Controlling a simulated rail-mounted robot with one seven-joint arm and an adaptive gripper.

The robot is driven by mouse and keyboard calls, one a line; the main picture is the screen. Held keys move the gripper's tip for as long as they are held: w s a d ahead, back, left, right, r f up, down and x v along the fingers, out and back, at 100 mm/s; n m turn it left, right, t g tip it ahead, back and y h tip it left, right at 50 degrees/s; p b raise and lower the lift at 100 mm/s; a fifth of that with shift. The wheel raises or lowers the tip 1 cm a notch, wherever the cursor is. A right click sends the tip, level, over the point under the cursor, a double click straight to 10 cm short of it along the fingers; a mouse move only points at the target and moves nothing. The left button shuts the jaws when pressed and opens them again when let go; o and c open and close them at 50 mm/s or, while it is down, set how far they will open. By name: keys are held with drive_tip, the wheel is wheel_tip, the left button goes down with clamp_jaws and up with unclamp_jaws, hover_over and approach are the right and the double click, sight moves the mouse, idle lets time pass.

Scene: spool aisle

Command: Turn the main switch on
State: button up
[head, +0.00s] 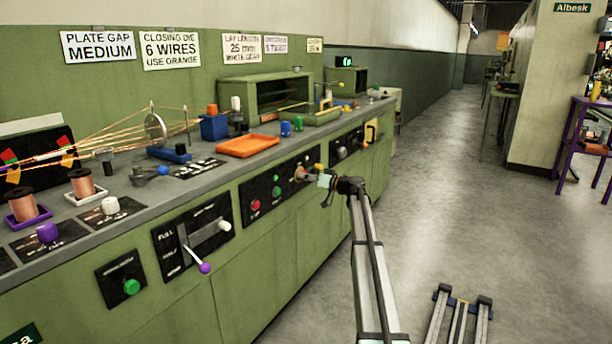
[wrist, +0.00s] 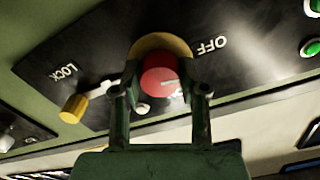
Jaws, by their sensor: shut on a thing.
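The main switch is a red rotary knob (wrist: 160,82) on a yellow round base (wrist: 160,45), set in a black panel. The word OFF is printed to its upper right and LOCK further left in the wrist view. A short white mark on the knob's face points roughly right. No ON label is readable. My gripper (wrist: 160,88) has one finger on each side of the knob and is shut on it. In the head view my gripper (head: 312,178) reaches the green console's front panel and mostly hides the knob.
A yellow knob (wrist: 74,108) on a pale lever sits left of the switch in the wrist view. Green buttons (wrist: 312,47) lie to the right. In the head view, the console (head: 290,240) runs along the left; the aisle floor (head: 450,200) to the right is open.

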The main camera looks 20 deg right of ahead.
drive_tip(key=m+p, duration=0.1)
drive_tip(key=m, duration=0.1)
drive_tip(key=m+p, duration=0.2)
drive_tip(key=shift+r+m, duration=0.2)
drive_tip(key=shift+m, duration=0.1)
drive_tip(key=m+p, duration=0.3)
drive_tip(key=shift+m, duration=0.3)
drive_tip(key=m+p, duration=0.4)
drive_tip(key=shift+w+f+m+p, duration=0.1)
drive_tip(key=shift+f+m+p, duration=0.05)
drive_tip(key=shift+m+p, duration=1.3)
drive_tip(key=shift+m, duration=0.45)
drive_tip(key=o, duration=1.1)
drive_tip(key=shift+a, duration=0.1)
drive_tip(key=shift+o, duration=0.2)
drive_tip(key=shift+f, duration=0.1)
drive_tip(key=v, duration=1.2)
